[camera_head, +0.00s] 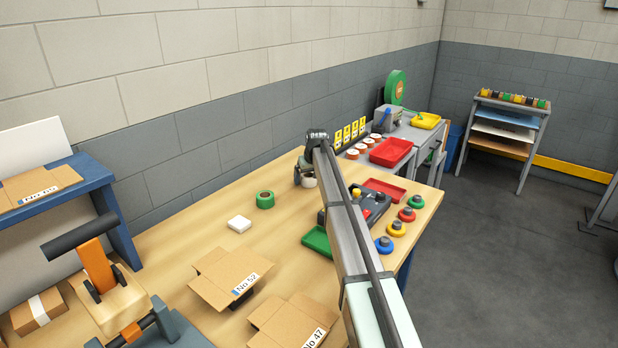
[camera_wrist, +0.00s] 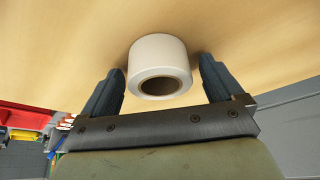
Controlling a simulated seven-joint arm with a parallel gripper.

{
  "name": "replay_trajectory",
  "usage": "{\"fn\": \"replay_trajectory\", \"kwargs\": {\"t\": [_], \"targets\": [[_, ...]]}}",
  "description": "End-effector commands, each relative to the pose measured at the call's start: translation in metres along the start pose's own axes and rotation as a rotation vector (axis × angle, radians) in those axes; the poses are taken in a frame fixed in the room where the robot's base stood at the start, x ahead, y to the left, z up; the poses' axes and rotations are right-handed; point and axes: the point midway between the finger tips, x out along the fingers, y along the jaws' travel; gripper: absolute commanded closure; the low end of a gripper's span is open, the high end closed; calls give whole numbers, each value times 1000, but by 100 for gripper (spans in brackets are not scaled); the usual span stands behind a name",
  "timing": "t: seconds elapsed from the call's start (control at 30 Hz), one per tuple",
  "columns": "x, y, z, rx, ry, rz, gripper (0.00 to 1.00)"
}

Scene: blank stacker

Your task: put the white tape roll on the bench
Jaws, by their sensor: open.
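The white tape roll (camera_wrist: 157,50) is between the two fingers of my gripper (camera_wrist: 160,66) in the wrist view, with a gap on each side. Its dark centre hole faces the camera. The roll appears to rest on the wooden bench (camera_wrist: 265,25). In the head view the white roll (camera_head: 310,183) shows just beside my gripper (camera_head: 302,176), near the wall side of the bench (camera_head: 185,235). My gripper is open, and my arm hides part of the bench there.
A green tape roll (camera_head: 265,199) and a white block (camera_head: 239,224) lie to the left. Cardboard boxes (camera_head: 228,275) stand nearer. A button console (camera_head: 372,204), a green tray (camera_head: 317,240) and red trays (camera_head: 391,151) are around my arm. Bare bench lies around the green roll.

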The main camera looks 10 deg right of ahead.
Motion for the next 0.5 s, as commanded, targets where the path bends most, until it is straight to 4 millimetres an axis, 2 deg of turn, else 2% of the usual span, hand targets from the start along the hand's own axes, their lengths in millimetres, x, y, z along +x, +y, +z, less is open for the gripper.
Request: {"fn": "replay_trajectory", "kwargs": {"t": [0.17, 0.5], "targets": [[-15, 0, -1, 0, 2, 1, 6], [-77, 0, 0, 0, 3, 1, 6]]}}
